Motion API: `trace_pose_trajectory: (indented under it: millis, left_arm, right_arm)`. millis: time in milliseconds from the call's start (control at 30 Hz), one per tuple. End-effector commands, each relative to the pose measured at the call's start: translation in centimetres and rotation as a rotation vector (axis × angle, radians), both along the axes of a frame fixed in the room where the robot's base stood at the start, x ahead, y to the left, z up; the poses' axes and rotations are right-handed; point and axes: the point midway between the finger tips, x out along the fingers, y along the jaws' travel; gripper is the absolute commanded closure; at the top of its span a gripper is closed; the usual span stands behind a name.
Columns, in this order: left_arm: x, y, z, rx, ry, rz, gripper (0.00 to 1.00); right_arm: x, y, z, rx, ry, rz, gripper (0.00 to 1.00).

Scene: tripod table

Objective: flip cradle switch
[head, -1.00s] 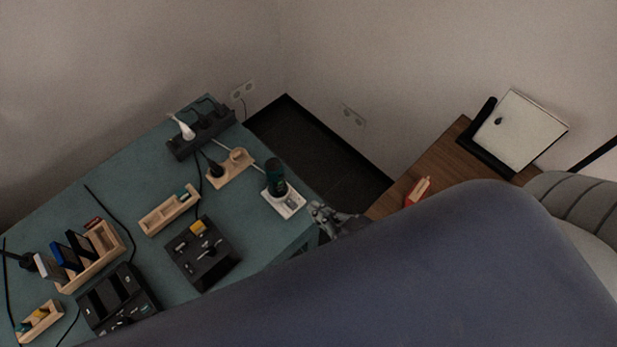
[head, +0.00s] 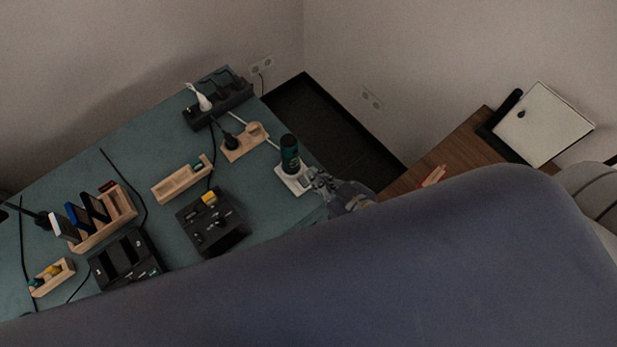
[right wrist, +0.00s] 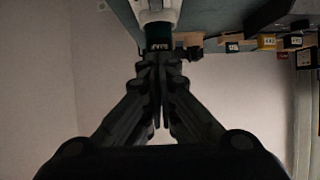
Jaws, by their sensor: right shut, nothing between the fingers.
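A white cradle (head: 288,182) sits near the right edge of the teal table, with a dark green, black-topped cylindrical device (head: 290,152) standing upright on it. My right gripper (head: 312,177) is shut and empty, its tips right beside the cradle's right side. I cannot tell whether they touch it. In the right wrist view the shut fingertips (right wrist: 159,58) point at a white part (right wrist: 158,14) with a dark green part below it. The cradle's switch is too small to make out. My left gripper is not in view.
The teal table (head: 160,150) also holds a black power strip (head: 225,105), a wooden socket block (head: 243,143), a wooden tray (head: 180,183), a black switch box (head: 213,225) and a wooden rack (head: 105,222). A brown desk (head: 455,163) stands right. My arm hides the foreground.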

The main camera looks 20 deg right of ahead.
Motion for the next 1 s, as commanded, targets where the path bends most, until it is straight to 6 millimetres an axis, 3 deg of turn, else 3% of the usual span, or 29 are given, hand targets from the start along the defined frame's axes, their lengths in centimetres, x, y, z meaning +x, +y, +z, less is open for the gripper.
trace_pose_trajectory:
  millis: [300, 400, 600, 1000]
  left_arm:
    - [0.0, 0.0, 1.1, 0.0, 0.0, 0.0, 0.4]
    - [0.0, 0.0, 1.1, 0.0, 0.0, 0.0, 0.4]
    - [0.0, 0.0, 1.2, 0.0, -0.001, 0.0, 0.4]
    - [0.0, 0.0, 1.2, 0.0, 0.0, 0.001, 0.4]
  right_arm:
    - [4.6, 1.7, -2.4, -0.001, -0.001, 0.0, 1.0]
    - [3.7, 1.4, -4.3, -0.001, 0.005, 0.0, 1.0]
    - [3.4, 1.3, -5.9, -0.001, 0.002, 0.0, 1.0]
    - [3.2, 1.2, -6.4, 0.0, 0.0, 0.001, 1.0]
